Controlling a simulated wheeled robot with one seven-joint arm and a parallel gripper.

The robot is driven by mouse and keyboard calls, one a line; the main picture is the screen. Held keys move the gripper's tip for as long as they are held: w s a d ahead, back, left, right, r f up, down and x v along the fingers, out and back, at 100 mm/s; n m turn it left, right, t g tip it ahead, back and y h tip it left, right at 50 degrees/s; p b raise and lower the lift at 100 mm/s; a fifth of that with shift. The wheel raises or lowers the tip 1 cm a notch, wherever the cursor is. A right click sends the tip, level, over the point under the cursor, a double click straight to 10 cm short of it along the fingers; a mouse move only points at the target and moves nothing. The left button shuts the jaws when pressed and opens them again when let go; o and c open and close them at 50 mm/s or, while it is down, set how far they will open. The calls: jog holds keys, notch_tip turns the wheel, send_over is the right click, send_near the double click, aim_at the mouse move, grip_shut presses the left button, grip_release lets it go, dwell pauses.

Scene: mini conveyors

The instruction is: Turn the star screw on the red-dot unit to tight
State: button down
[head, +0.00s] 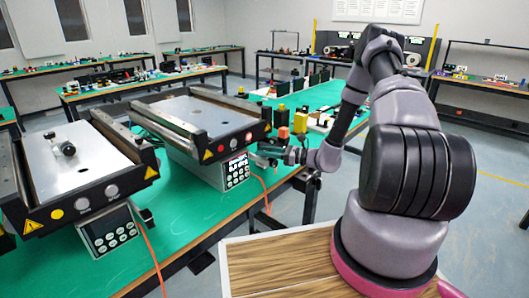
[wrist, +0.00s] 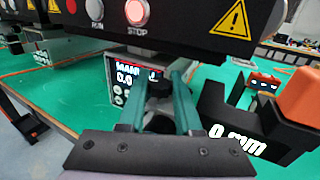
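The red-dot unit is the right conveyor (head: 205,118), with a red dot (head: 267,128) on its front rail. Its control box (head: 232,172) hangs below and also shows in the wrist view (wrist: 122,88). A dark star screw (wrist: 158,82) shows beside the box in the wrist view. My gripper (wrist: 160,80) points at it, its two teal fingers apart, one on each side of the screw. I cannot tell whether they touch it. In the head view my gripper (head: 267,155) is at the box's right side, and the screw is hidden there.
A second conveyor (head: 85,160) with a yellow dot stands to the left. An orange block (wrist: 300,95) on a black holder marked "0 mm" (wrist: 240,130) stands close to the right of my gripper. Orange cables hang off the green table (head: 190,205).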

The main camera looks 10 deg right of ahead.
jog(key=shift+m+t+h, duration=0.4)
jog(key=shift+t, duration=0.1)
jog(key=m+t+h, duration=0.2)
jog(key=t, duration=0.1)
jog(key=shift+m+h, duration=0.4)
jog(key=m+t+h, duration=0.2)
jog(key=h, duration=0.1)
jog(key=m+t+h, duration=0.2)
jog(key=m+h, duration=0.1)
jog(key=h, duration=0.1)
jog(key=shift+t, duration=0.3)
jog(key=m+h, duration=0.2)
jog(key=h, duration=0.1)
jog(key=m+h, duration=0.2)
jog(key=h, duration=0.2)
jog(key=shift+a+m+t, duration=0.1)
jog(key=shift+m+t, duration=0.2)
jog(key=shift+m, duration=0.1)
jog(key=shift+d+m+g+h, duration=0.1)
jog(key=shift+m+g+h, duration=0.3)
jog(key=shift+m+h, duration=0.8)
jog(key=shift+d+m+g+h, duration=0.1)
jog(key=shift+m+g+h, duration=0.45)
jog(key=shift+h, duration=1.15)
jog(key=shift+w+r+m+h, duration=0.1)
jog(key=shift+m+h, duration=0.2)
jog(key=shift+m, duration=0.05)
jog(key=c, duration=0.6)
grip_release()
